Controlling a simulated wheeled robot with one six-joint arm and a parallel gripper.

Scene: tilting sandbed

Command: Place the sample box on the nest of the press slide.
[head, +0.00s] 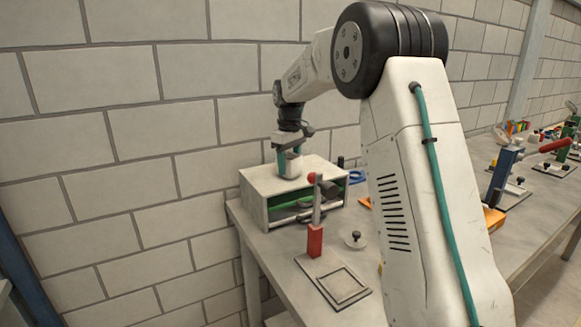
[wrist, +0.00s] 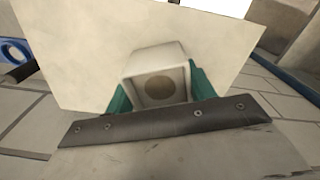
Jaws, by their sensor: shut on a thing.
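The sample box (head: 290,167) is a small pale box at the far left of the bench. My gripper (head: 288,158) is shut on it with teal fingers, over the top of a grey open-fronted cabinet (head: 262,182). In the wrist view the sample box (wrist: 156,62) sits between the fingers, its open or recessed face showing a brown round patch. I cannot tell whether the box touches the cabinet top. A flat plate with a raised square frame (head: 345,287), which looks like the nest, lies at the bench's front left, empty.
A red block with an upright post and red knob (head: 315,240) stands beside the square frame. A small disc with a black knob (head: 354,240) lies behind it. Green and dark items lie inside the cabinet. A brick wall (head: 130,150) is close behind. Clamps (head: 508,170) stand at the right.

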